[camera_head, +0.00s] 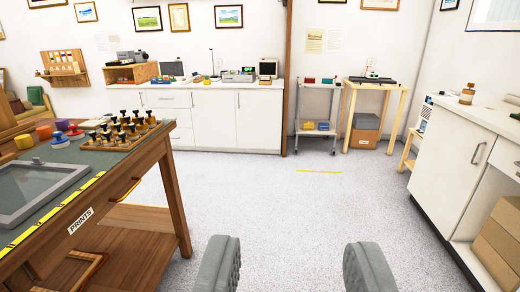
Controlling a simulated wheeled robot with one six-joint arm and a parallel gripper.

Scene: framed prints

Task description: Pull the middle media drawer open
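My gripper (294,268) is open and empty, with its two grey fingers wide apart at the bottom of the view over bare floor. A white cabinet (258,120) stands along the far wall. Stacked white drawer fronts (170,100) show in its left part, partly hidden by the wooden table. They look shut, and my gripper is far from them. No drawer labelled as media is readable, so I cannot tell which one is the middle media drawer.
A wooden table (160,205) with a "PRINTS" label (80,221) and a curved handle (126,190) stands at left. A white counter unit (445,160) with cardboard boxes (500,245) is at right. Two small stands (376,115) are at the back. The speckled floor (270,195) between is clear.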

